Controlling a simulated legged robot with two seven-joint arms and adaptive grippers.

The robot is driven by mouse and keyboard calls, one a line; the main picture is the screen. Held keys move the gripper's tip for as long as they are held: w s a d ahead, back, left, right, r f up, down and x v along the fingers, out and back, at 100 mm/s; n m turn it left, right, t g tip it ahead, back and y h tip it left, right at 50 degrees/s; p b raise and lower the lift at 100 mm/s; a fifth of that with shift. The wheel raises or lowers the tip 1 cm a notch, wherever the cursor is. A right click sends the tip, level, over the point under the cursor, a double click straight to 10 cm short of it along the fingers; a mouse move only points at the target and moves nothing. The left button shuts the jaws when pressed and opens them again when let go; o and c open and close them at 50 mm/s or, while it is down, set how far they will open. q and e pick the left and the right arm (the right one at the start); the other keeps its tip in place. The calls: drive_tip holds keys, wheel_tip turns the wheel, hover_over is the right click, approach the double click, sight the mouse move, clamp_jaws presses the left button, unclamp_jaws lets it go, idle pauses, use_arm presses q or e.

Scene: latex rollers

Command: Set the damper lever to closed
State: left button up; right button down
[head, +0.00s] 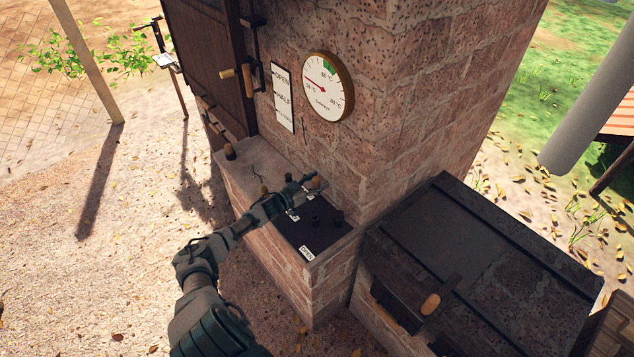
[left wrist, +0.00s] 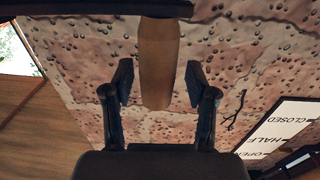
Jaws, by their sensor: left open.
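My left gripper (head: 311,186) is open at the brick wall above the ledge. In the left wrist view its two fingers (left wrist: 158,82) stand on either side of a wooden handle (left wrist: 158,60), with gaps visible on both sides. A wooden handle (head: 316,182) also shows at the fingertips in the head view. A white OPEN, HALF, CLOSED plate (head: 283,97) is on the wall, with OPEN at the top; it shows again in the left wrist view (left wrist: 281,130). A black rod with a wooden grip (head: 248,80) hangs left of that plate. My right gripper is out of view.
A round gauge (head: 328,86) is on the wall above my gripper. The ledge carries a dark panel (head: 318,236) with small labels and several knobs. A dark-lidded brick box (head: 470,250) with a wooden handle stands at right. Open gravel lies left.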

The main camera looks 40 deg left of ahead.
use_arm(q)
drive_tip(key=shift+s, duration=0.6)
drive_tip(key=s+a, duration=0.2)
drive_tip(key=s, duration=0.8)
drive_tip(key=shift+s, duration=0.25)
drive_tip(key=shift+f, duration=0.1)
